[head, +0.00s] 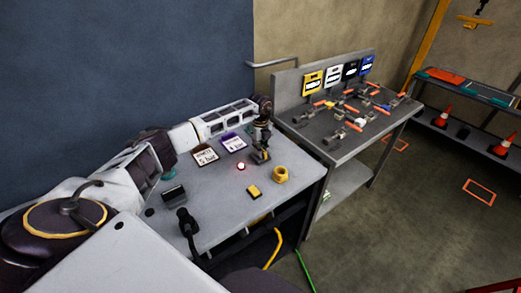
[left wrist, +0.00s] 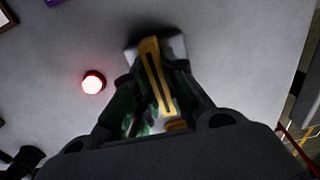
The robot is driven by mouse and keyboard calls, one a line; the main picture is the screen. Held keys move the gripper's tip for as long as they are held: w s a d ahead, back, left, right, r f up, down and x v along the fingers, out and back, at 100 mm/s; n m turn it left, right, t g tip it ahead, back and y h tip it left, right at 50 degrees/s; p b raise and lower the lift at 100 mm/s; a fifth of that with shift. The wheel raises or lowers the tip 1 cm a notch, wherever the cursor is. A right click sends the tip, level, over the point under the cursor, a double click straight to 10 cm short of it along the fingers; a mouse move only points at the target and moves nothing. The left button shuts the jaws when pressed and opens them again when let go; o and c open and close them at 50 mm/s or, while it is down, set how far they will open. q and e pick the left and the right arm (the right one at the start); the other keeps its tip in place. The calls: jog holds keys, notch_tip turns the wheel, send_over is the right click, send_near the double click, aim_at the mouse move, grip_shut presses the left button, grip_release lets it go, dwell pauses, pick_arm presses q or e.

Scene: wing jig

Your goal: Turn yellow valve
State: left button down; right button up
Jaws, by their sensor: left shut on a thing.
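The yellow valve shows best in the left wrist view as a long slotted yellow handle (left wrist: 157,75) over a pale metal body. My left gripper (left wrist: 150,110) has its dark fingers on both sides of this handle and is shut on it. In the head view my left gripper (head: 261,155) points down at the grey bench top (head: 215,205), near its back right part. There the valve is mostly hidden by the fingers. My right gripper is not in view.
A lit red button (head: 241,166) is left of the gripper. A yellow ring (head: 280,175) and a small yellow box (head: 254,191) lie in front. A black lever (head: 187,222) stands front left.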

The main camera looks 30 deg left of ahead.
pick_arm(q)
jog(key=shift+r, duration=0.1)
jog(key=c, duration=1.5)
grip_release()
jog(key=shift+o, duration=0.2)
notch_tip(320, 180, up, 12)
